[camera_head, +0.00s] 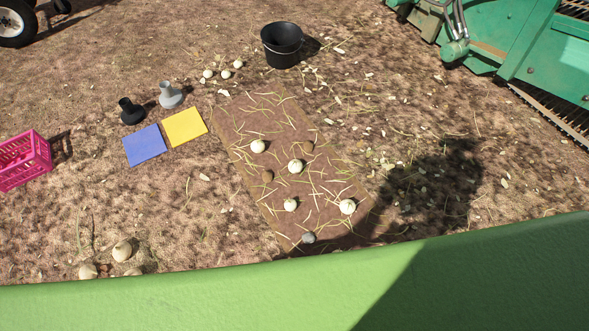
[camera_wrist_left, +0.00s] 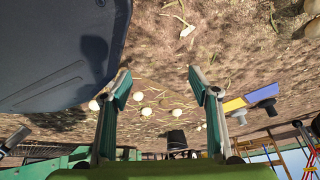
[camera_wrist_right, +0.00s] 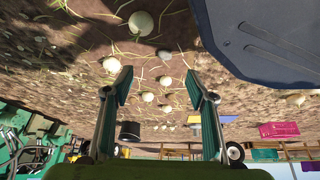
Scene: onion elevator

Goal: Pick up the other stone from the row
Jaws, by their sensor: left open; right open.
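The row is a brown soil strip (camera_head: 241,150) with straw on it in the head view. A grey stone (camera_head: 308,238) lies at its near end. My left gripper (camera_wrist_left: 160,86) is open and empty above the ground. My right gripper (camera_wrist_right: 160,78) is open and empty, with pale round things beyond and between its fingers. Neither gripper shows in the head view.
A black bucket (camera_head: 283,45) stands at the far end. Blue (camera_head: 144,145) and yellow (camera_head: 184,127) squares lie left of the row, near a black (camera_head: 131,111) and a grey (camera_head: 171,96) stand. A pink crate (camera_head: 23,161) is far left. Green machinery (camera_head: 520,45) stands top right.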

